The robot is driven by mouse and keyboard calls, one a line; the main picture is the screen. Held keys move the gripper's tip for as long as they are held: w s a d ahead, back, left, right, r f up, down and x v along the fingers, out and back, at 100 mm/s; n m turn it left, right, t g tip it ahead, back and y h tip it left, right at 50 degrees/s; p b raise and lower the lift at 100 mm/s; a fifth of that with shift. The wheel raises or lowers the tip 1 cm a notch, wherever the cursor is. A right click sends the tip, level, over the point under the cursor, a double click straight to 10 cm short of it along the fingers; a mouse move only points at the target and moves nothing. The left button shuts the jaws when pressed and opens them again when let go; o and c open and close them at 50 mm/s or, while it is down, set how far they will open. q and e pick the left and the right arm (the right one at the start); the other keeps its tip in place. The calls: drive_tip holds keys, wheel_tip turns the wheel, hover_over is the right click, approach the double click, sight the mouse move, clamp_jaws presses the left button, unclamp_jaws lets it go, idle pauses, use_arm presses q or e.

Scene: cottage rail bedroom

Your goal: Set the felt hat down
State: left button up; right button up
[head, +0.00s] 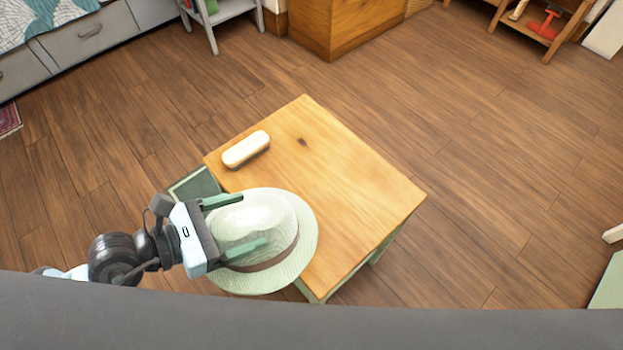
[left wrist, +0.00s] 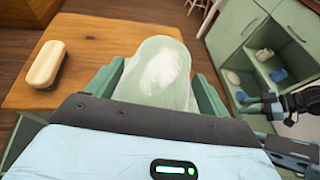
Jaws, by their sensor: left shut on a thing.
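The pale green felt hat (head: 302,250) has a brown band and lies crown up in the head view. It overlaps the near left part of the wooden table (head: 345,185), and part of its brim reaches past the table edge. My left gripper (head: 252,220) comes in from the left and is shut on the hat, with one green finger on each side of the crown. The left wrist view shows the crown (left wrist: 155,75) between the fingers. I cannot tell whether the brim touches the tabletop.
The middle and right of the tabletop are clear. A green cabinet with open shelves (left wrist: 262,60) shows at right in the left wrist view.

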use_arm(q)
drive_tip(key=shift+s+d+f+b, duration=0.45)
drive_tip(key=shift+d+f+b, duration=0.05)
drive_tip(key=shift+f+b, duration=0.25)
drive_tip(key=shift+r, duration=0.1)
drive_tip(key=w+d+f, duration=0.1)
drive_tip(key=w+d, duration=0.9)
drive_tip(key=shift+w+d+f+p, duration=0.2)
drive_tip(key=shift+d+p, duration=0.1)
drive_tip(key=shift+d, duration=0.05)
drive_tip(key=f, duration=0.2)
drive_tip(key=f+b, duration=0.1)
drive_tip(key=shift+w+d+f, duration=0.35)
drive_tip(key=shift+w, duration=0.05)
drive_tip(key=o, duration=1.3)
